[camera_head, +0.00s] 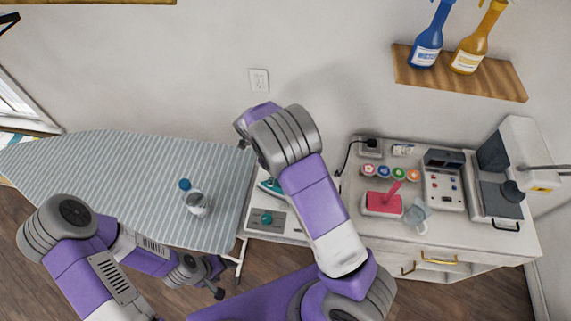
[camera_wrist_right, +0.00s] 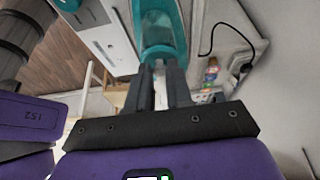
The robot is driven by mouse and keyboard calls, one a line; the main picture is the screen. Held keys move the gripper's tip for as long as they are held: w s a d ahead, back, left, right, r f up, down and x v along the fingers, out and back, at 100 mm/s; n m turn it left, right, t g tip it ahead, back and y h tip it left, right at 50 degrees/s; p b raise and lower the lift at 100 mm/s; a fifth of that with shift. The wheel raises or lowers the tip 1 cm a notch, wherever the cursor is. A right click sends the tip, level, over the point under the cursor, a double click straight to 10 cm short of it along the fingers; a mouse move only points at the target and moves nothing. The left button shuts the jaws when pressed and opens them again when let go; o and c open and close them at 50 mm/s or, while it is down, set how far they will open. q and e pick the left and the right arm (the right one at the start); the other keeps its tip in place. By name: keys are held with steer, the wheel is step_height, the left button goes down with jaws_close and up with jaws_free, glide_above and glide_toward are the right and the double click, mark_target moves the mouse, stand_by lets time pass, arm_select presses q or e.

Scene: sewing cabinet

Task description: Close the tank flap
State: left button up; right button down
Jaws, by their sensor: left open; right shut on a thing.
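The iron (camera_head: 270,186), with teal parts, is at the white ironing station (camera_head: 292,230), partly hidden behind my right arm in the head view. In the right wrist view a teal part of the iron (camera_wrist_right: 161,28) lies just beyond and between the fingertips. My right gripper (camera_wrist_right: 160,72) is shut on it. The head view hides this gripper behind the arm. I cannot make out the tank flap or whether it is open. My left gripper (camera_head: 217,283) is open and empty, low beside the ironing board, away from the iron.
A clear bottle with a blue cap (camera_head: 196,202) stands on the striped ironing board (camera_head: 120,165). The cabinet top at right holds a red-pink object (camera_head: 383,204), a light blue jug (camera_head: 418,214), several thread spools (camera_head: 384,172) and a sewing machine (camera_head: 505,170). A shelf (camera_head: 450,75) holds two spray bottles.

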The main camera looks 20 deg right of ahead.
steer(key=shift+w+a+f+g+h, duration=0.1)
steer(key=shift+a+f+g+h, duration=0.2)
steer(key=shift+f+h, duration=0.15)
steer(key=c, duration=1)
jaws_free()
steer(key=shift+c, duration=0.2)
steer(key=shift+r, duration=0.1)
steer(key=v, duration=0.7)
steer(key=shift+a+r+b, duration=0.15)
steer(key=shift+b, duration=0.3)
steer(key=shift+w, duration=0.1)
